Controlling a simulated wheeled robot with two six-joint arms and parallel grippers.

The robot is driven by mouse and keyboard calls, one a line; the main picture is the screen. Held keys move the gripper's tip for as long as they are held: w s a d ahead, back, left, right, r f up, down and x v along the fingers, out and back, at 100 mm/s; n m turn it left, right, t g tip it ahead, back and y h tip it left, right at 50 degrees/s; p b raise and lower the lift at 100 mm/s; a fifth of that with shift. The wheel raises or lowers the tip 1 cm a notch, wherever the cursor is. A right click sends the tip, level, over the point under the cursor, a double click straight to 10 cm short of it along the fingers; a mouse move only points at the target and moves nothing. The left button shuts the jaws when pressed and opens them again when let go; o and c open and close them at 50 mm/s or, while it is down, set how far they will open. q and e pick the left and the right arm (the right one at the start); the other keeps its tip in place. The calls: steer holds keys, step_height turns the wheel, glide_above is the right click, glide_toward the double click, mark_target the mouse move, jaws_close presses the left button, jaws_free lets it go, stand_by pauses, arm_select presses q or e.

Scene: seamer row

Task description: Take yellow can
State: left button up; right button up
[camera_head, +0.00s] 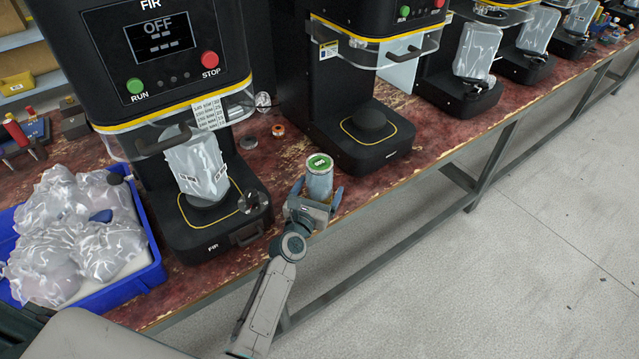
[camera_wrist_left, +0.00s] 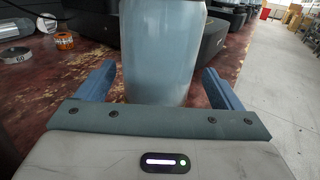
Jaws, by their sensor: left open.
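A can (camera_head: 320,182) stands upright near the front edge of the table, between two black machines. My left gripper (camera_head: 316,200) is open at the can, with one finger on each side. In the left wrist view the can (camera_wrist_left: 163,50) fills the middle between the blue fingers, with a gap at each finger. The can's top is out of the left wrist view. My right gripper is not in view.
Machines (camera_head: 375,125) stand behind and beside the can. An orange-rimmed roll (camera_head: 278,130) and a grey disc (camera_head: 248,142) lie behind it. A blue crate (camera_head: 130,290) of wrapped items is at left. Open floor (camera_head: 530,220) lies past the table edge.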

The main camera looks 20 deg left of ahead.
arm_select(q)
steer(key=w, duration=0.2)
steer(key=shift+w, duration=0.7)
steer(key=shift+c, duration=0.2)
steer(key=c, duration=1.4)
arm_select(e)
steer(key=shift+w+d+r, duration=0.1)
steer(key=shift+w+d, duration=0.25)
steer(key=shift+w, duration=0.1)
arm_select(q)
steer(key=shift+r, duration=0.1)
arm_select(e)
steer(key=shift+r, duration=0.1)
